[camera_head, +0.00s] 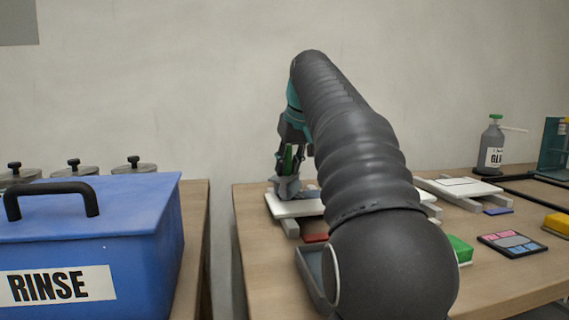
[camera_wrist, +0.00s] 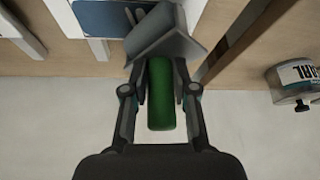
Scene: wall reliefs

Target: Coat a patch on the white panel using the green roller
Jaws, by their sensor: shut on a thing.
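My gripper (camera_head: 291,158) is shut on the green handle of the roller, which shows between the two fingers in the wrist view (camera_wrist: 160,95). The grey head of the tool (camera_head: 287,188) points down at the white panel (camera_head: 293,207) near the table's left end. The head seems to be at or just above the panel; I cannot tell whether it touches. In the wrist view, a dark blue rectangle (camera_wrist: 108,17) lies beside the grey head (camera_wrist: 166,38). My arm hides part of the panel in the head view.
A blue RINSE box (camera_head: 90,235) and several lidded jars stand on the separate left table.

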